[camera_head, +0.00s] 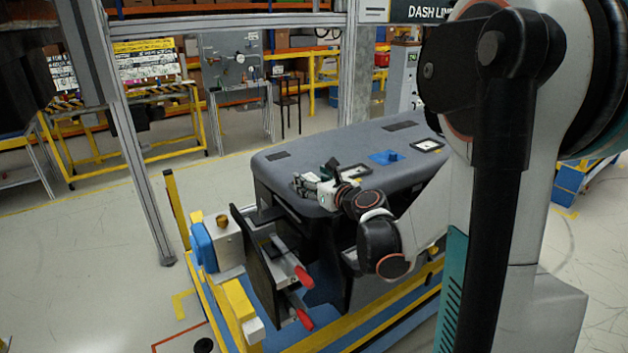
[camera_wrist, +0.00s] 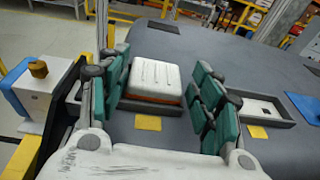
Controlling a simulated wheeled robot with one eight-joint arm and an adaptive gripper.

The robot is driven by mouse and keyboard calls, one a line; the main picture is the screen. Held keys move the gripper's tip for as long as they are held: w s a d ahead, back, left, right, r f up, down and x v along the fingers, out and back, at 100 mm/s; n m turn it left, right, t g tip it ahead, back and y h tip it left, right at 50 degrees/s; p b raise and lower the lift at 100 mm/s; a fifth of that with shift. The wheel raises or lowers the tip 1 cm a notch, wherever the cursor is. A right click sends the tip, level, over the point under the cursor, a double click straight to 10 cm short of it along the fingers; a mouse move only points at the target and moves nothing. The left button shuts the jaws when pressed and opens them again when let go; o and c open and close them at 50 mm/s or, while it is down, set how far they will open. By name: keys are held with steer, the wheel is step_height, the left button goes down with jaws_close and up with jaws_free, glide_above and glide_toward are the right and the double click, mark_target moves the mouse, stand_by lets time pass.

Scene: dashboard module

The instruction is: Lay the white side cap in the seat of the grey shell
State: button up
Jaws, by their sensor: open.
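The white side cap (camera_wrist: 157,77) is a rounded white block with small marks on top and an orange-brown band along its lower edge. It lies on the grey shell (camera_wrist: 207,47), within or over a dark frame-like recess with a yellow tag in front. My gripper (camera_wrist: 161,82) is open, with its green-padded fingers on either side of the cap. A narrow gap shows at the right finger. How deep the cap sits is not clear. In the head view my gripper (camera_head: 318,184) is low over the near left end of the shell (camera_head: 300,158); I cannot make out the cap there.
A dark frame with a white plate (camera_wrist: 258,108) lies right of my gripper, with a blue patch (camera_wrist: 306,106) beyond. A blue-and-white fixture with a brass knob (camera_head: 222,222) and red-handled clamps (camera_head: 304,277) stand at the shell's near left.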

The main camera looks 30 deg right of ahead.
steer(key=shift+s+a+f, duration=0.3)
steer(key=shift+s, duration=0.05)
steer(key=s+r, duration=0.3)
steer(key=s, duration=0.8)
steer(key=shift+d, duration=0.2)
